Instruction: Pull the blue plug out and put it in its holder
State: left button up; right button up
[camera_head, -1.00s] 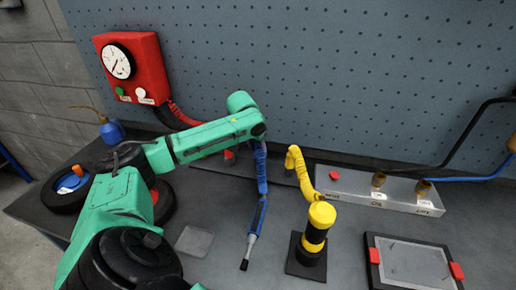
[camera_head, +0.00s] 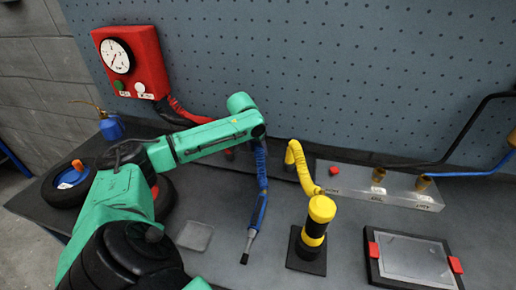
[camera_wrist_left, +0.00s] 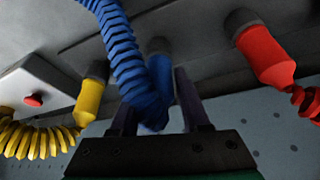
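The blue plug (camera_wrist_left: 161,68) shows in the left wrist view at a dark socket, with a blue coiled cable (camera_wrist_left: 125,50) crossing in front of it. My left gripper (camera_wrist_left: 157,103) has its two fingers apart, one on each side of the plug and cable. I see no clear grip on the plug. In the head view my green left arm hides the fingers and plug; the blue cable (camera_head: 261,165) runs down to a blue pen-like tool (camera_head: 257,214) lying on the bench. I cannot tell which object is the blue plug's holder. My right gripper is out of view.
A yellow plug (camera_wrist_left: 89,99) and a red plug (camera_wrist_left: 264,52) flank the blue one. The bench holds a yellow-black cylinder (camera_head: 316,222), a grey fitting block (camera_head: 350,184), a flat framed tray (camera_head: 415,260) and a square plate (camera_head: 194,236). A perforated wall stands behind.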

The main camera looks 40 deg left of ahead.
pick_arm(q)
jog(key=shift+o, duration=1.3)
jog(key=b+v, duration=0.1)
jog(key=v, duration=1.3)
jog(key=shift+s+r+b, duration=0.2)
jog(key=shift+r+b, duration=0.05)
jog(key=shift+b, duration=0.1)
